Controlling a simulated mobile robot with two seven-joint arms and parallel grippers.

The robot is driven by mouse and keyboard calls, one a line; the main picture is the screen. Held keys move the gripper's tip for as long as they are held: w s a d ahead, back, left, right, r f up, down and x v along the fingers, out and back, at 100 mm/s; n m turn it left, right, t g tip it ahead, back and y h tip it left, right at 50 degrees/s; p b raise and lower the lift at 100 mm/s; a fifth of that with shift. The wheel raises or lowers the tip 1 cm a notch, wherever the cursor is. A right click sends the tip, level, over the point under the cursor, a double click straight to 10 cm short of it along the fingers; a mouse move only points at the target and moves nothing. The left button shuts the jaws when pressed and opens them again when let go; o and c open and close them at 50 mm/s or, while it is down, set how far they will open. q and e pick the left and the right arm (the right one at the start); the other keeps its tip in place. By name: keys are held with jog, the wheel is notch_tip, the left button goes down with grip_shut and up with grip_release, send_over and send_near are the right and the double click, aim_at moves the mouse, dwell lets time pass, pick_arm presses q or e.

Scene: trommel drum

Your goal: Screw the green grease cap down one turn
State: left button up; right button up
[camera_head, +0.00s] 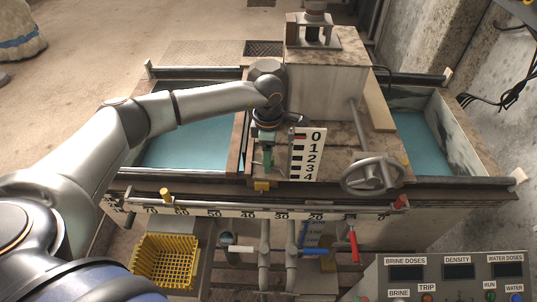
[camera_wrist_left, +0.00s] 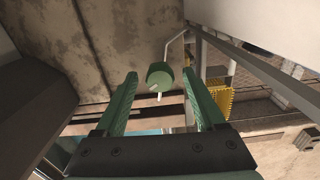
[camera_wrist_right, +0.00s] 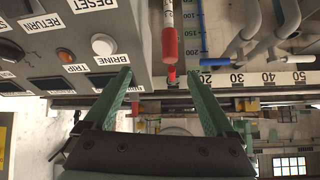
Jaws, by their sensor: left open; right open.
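The green grease cap (camera_wrist_left: 159,74) shows in the left wrist view as a round green knob with a short pale pin at its lower edge. It lies between or just beyond the fingertips of my left gripper (camera_wrist_left: 160,82), with a gap on both sides. That gripper is open and empty. In the head view my left gripper (camera_head: 267,157) points down beside the white number scale (camera_head: 307,155); I cannot pick out the cap there. My right gripper (camera_wrist_right: 158,76) is open and empty in its wrist view, and is not visible in the head view.
A handwheel (camera_head: 373,175) stands right of the scale. A ruler rail (camera_head: 240,212) crosses the front, with a red handle (camera_head: 354,245) below. A yellow basket (camera_head: 165,262) is at lower left. The control panel (camera_head: 450,275) is at lower right.

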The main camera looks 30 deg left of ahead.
pick_arm(q)
notch_tip(320, 180, up, 12)
jog(key=shift+r+p, duration=0.25)
jog(key=shift+p, duration=0.2)
